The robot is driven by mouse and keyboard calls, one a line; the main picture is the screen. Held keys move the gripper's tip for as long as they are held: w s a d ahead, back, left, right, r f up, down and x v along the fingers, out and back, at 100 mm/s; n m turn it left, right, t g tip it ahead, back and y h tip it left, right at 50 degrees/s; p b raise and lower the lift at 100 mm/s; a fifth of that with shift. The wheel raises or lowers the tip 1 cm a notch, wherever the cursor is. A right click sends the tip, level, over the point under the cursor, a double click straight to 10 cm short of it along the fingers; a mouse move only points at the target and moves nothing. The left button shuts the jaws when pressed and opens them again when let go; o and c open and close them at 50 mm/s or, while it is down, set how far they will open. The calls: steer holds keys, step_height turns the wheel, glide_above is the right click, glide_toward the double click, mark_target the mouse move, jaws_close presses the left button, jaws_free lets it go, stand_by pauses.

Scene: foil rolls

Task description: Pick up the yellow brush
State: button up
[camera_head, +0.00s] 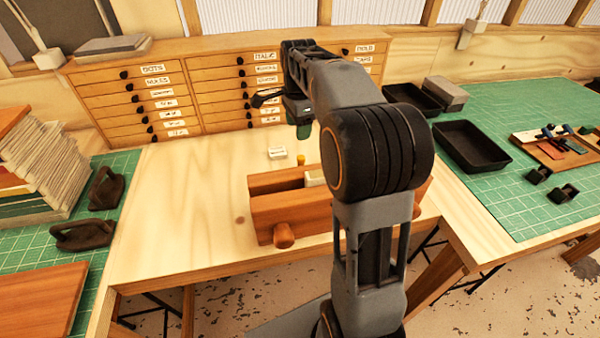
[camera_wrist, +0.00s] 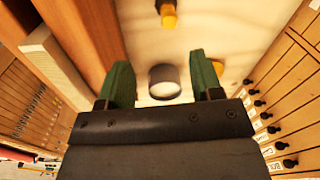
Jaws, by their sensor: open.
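A small yellow upright thing (camera_head: 300,159), which may be the yellow brush, stands on the pale wooden bench just behind the wooden press. In the wrist view a yellow-orange piece (camera_wrist: 168,17) shows at the top edge, ahead of the fingertips. A second yellow bit (camera_wrist: 218,67) is partly hidden by the right finger. I cannot tell for sure which is the brush. My gripper (camera_wrist: 160,61) is open, with green fingers apart and pointing down at the bench. A round thing with a pale top (camera_wrist: 164,80) shows between the fingers, not visibly gripped.
The reddish wooden press (camera_head: 290,212) lies close beside my gripper, left in the wrist view. A small white block (camera_head: 277,152) sits near the yellow thing. Labelled drawers (camera_head: 160,98) stand behind. The bench's left part is clear. A black tray (camera_head: 470,148) lies right.

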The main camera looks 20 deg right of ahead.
mark_target(301, 157)
steer(key=f+m, duration=0.1)
steer(key=f, duration=0.2)
steer(key=w+d+f, duration=0.1)
steer(key=f, duration=0.2)
steer(key=w+f+m, duration=0.1)
steer(key=f, duration=0.2)
steer(key=shift+w+d+f+m+g, duration=0.1)
steer(key=shift+w+d+m+g, duration=0.05)
steer(key=shift+d+m+g, duration=0.2)
steer(key=shift+s+f+p, duration=0.2)
steer(key=shift+f+p, duration=0.25)
steer(key=shift+f, duration=2.6)
steer(key=shift+c, duration=0.4)
steer(key=c, duration=0.9)
